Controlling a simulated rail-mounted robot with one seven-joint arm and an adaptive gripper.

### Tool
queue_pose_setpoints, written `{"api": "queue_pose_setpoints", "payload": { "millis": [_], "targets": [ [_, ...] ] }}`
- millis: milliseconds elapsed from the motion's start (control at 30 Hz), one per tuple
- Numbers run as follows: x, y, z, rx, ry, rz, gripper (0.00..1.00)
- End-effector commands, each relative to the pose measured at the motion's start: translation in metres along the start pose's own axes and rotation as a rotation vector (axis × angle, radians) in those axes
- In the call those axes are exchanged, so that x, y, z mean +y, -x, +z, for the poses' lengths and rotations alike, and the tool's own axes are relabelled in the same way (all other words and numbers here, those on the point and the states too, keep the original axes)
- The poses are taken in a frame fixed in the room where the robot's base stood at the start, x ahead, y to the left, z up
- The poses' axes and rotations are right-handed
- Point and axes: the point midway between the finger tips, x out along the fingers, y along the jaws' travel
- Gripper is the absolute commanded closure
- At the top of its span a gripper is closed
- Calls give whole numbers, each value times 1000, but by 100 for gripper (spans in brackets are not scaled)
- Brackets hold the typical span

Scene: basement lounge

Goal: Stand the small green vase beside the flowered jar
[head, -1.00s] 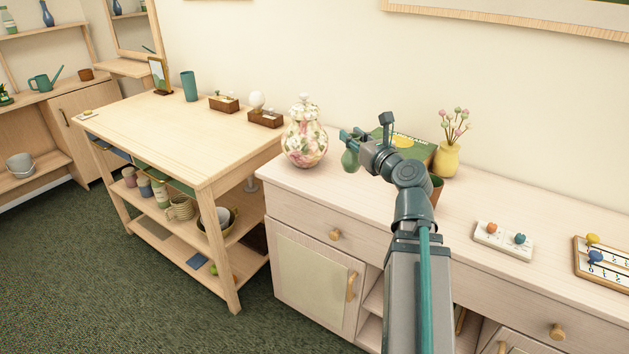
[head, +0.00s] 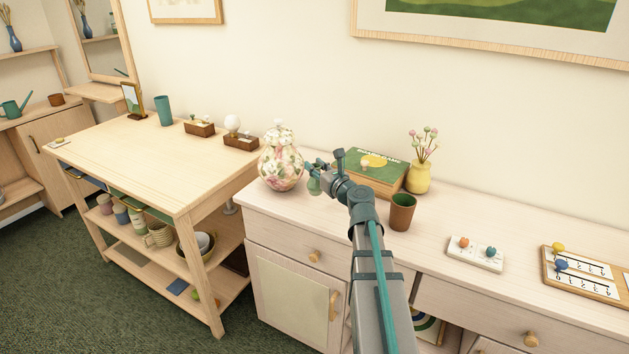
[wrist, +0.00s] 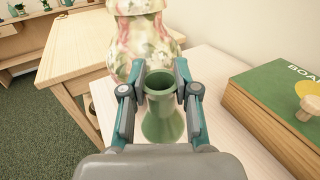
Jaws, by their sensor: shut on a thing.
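The small green vase (wrist: 162,119) is upright between the fingers of my gripper (wrist: 160,84) in the wrist view. My gripper is shut on it near its neck. In the head view the vase (head: 314,186) is partly hidden by my gripper (head: 322,176). The flowered jar (head: 281,160), lidded and pink, white and green, stands on the cabinet's left end. It also shows just beyond the vase in the wrist view (wrist: 145,40). The vase is right of the jar, close to it. I cannot tell whether its base touches the cabinet top.
The cabinet top (head: 300,213) is bare in front of the jar. A wooden table (head: 150,150) stands to the left.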

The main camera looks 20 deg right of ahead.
Motion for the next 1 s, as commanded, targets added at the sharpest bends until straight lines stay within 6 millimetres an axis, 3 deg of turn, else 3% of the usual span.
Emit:
{"api": "queue_pose_setpoints", "payload": {
  "millis": [333, 567, 1000],
  "targets": [
    [-8, -19, -24, 1, -1, -1, 100],
    [-7, -17, -51, 1, 0, -1, 100],
    [-7, -17, -57, 0, 0, -1, 100]
  ]
}}
